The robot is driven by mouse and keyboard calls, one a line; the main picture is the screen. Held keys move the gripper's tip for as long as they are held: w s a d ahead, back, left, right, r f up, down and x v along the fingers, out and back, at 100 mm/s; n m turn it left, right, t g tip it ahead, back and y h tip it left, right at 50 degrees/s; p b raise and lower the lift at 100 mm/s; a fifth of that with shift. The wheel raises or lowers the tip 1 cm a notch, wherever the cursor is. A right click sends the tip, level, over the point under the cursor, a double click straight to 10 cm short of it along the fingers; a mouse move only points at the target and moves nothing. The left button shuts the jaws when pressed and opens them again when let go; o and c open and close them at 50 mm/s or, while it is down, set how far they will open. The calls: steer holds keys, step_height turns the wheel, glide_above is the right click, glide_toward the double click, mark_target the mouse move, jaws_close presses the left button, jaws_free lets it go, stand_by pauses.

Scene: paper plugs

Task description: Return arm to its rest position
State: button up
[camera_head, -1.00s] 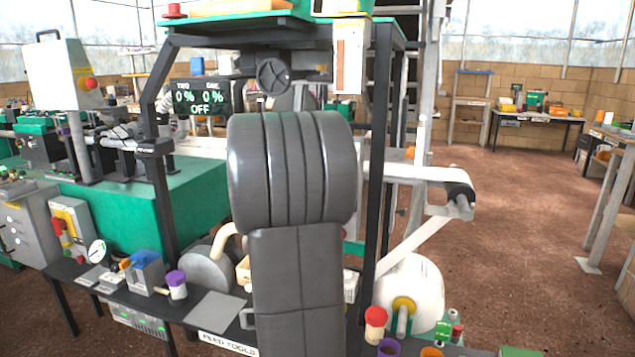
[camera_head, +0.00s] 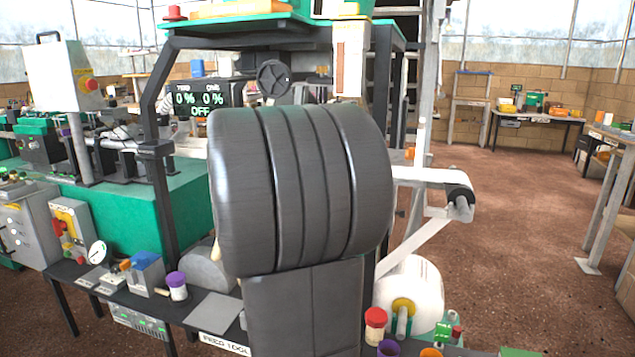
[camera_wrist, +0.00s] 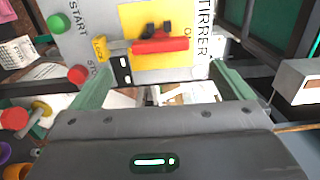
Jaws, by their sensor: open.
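My gripper (camera_wrist: 162,66) shows in the wrist view as two green fingers set wide apart, with nothing held between them. Beyond the fingertips is a grey control panel (camera_wrist: 85,35) with a yellow plate (camera_wrist: 150,20) and a red switch handle (camera_wrist: 160,45), beside lettering that reads "TIRRER". A green button (camera_wrist: 57,23) and a red button (camera_wrist: 77,74) sit on its left side. I cannot tell any contact with the panel. In the head view my dark arm (camera_head: 300,190) fills the middle, and my gripper is hidden behind it.
A black bench (camera_head: 70,270) carries small tools and a purple-lidded jar (camera_head: 176,285). A red-capped jar (camera_head: 375,325) and a white roll (camera_head: 412,290) stand right of my arm. A frame post (camera_head: 380,80) rises close behind it. Open floor (camera_head: 510,220) lies to the right.

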steer(key=x, duration=0.9)
steer(key=shift+w+d+b, duration=0.15)
steer(key=shift+w+b, duration=0.15)
steer(key=shift+b, duration=0.1)
steer(key=n+p, duration=1.8)
steer(key=shift+s, duration=0.2)
